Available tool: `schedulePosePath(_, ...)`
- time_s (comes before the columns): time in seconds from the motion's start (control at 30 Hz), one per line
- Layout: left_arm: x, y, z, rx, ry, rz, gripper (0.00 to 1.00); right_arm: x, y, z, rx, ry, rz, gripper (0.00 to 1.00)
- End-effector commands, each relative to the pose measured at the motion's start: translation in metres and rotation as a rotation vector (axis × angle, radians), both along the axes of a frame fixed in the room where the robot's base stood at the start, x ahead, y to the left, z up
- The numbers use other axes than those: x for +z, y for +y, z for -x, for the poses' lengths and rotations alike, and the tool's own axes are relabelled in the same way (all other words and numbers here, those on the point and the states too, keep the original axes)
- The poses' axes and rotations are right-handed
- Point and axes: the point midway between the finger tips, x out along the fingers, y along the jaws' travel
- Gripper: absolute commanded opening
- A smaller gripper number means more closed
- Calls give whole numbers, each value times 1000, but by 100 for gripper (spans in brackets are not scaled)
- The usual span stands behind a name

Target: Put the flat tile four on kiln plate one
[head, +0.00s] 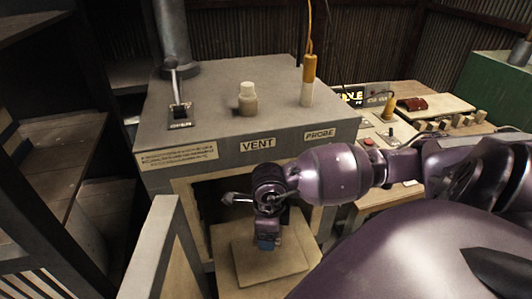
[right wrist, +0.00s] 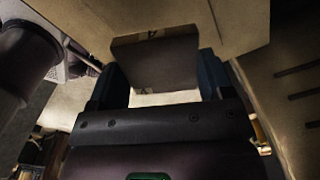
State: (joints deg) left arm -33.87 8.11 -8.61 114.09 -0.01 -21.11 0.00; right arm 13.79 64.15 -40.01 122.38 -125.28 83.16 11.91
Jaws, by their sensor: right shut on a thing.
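My right gripper (head: 267,244) reaches down into the open front of the kiln, over a pale square kiln plate (head: 291,270). In the right wrist view its two blue fingers (right wrist: 160,82) are shut on a brown tile (right wrist: 155,65), one on each side. In the head view the gripper hides the tile. No number shows on the plate. My left gripper is not in view.
The grey kiln (head: 215,115) has a lever, a vent plug (head: 247,100) and a probe (head: 308,82) on top. An upright grey panel (head: 155,250) stands left of the opening. At right is a bench with wooden blocks and a red object (head: 416,104). Shelves (head: 45,180) stand at left.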

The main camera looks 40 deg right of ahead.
Motion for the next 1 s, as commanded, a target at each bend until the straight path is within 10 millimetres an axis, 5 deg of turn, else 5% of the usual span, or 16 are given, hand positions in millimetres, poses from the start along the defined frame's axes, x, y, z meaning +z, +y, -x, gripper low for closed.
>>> schedulePosePath(0.2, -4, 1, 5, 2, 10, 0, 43, -38, 1, 0, 1, 2, -2, 47)
schedulePosePath(0.7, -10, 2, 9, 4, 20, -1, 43, -85, 1, 0, 2, 1, -2, 47)
schedulePosePath(1.0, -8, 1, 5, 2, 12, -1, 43, -88, 0, 0, 4, -1, 1, 47)
